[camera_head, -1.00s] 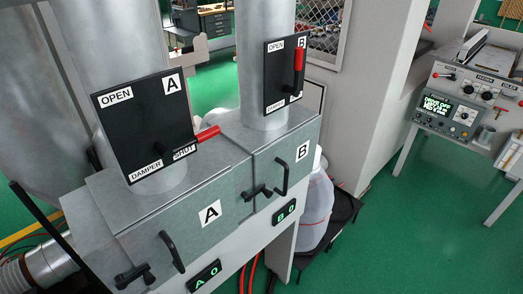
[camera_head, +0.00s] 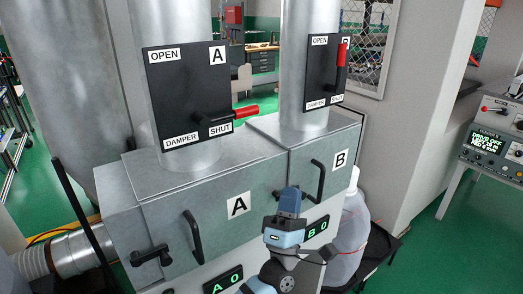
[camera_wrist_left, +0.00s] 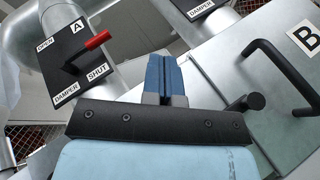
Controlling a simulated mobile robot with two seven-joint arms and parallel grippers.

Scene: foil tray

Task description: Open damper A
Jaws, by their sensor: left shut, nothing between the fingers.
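Damper A's black plate (camera_head: 180,75) is on the left duct, marked OPEN at top left and SHUT at lower right. Its lever with a red grip (camera_head: 245,112) points right, beside the SHUT label. In the left wrist view the red grip (camera_wrist_left: 97,40) and plate (camera_wrist_left: 62,52) show at upper left. My left gripper (camera_head: 289,198) is in front of the cabinet between the A and B doors, below and right of the lever and apart from it. Its blue fingers (camera_wrist_left: 166,78) are shut and empty. My right gripper is not in view.
Damper B's plate (camera_head: 322,72) is on the right duct, its red lever (camera_head: 342,55) upright. Door handles (camera_head: 193,237) and (camera_head: 318,181) and a latch (camera_head: 152,250) stick out from the cabinet. A control console (camera_head: 495,140) stands at right. The space before the plates is clear.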

